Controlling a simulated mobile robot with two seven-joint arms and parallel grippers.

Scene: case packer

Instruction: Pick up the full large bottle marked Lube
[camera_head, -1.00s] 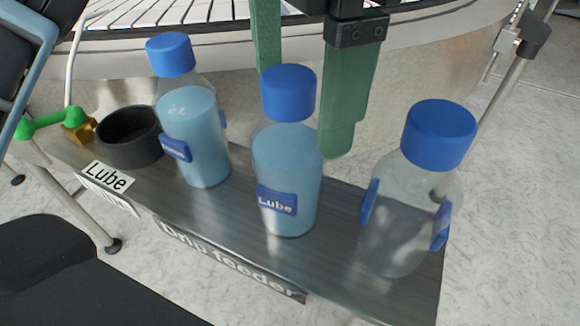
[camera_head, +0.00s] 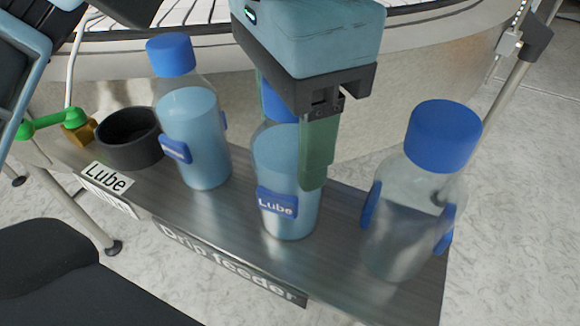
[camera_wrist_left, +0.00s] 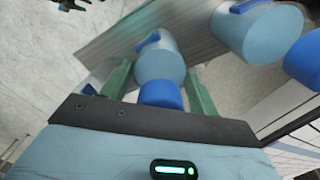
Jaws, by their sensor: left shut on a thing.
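The full large bottle marked Lube (camera_head: 277,165) stands upright in the middle of the metal shelf. It holds light blue liquid, and its blue label faces my head camera. My left gripper (camera_head: 291,140) reaches down over it from above, with green fingers on either side of its upper body, and is shut on it. The palm hides most of its blue cap, which shows in the left wrist view (camera_wrist_left: 161,95) between the fingers. The bottle's base appears to rest on the shelf. My right gripper is not in view.
A second blue-filled bottle (camera_head: 194,140) stands to the left, and a nearly clear, blue-capped bottle (camera_head: 405,225) to the right. A black ring-shaped holder (camera_head: 130,150) sits at the shelf's left end near a "Lube" sign (camera_head: 108,177). A round conveyor frame (camera_head: 430,65) rises behind the shelf (camera_head: 335,245).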

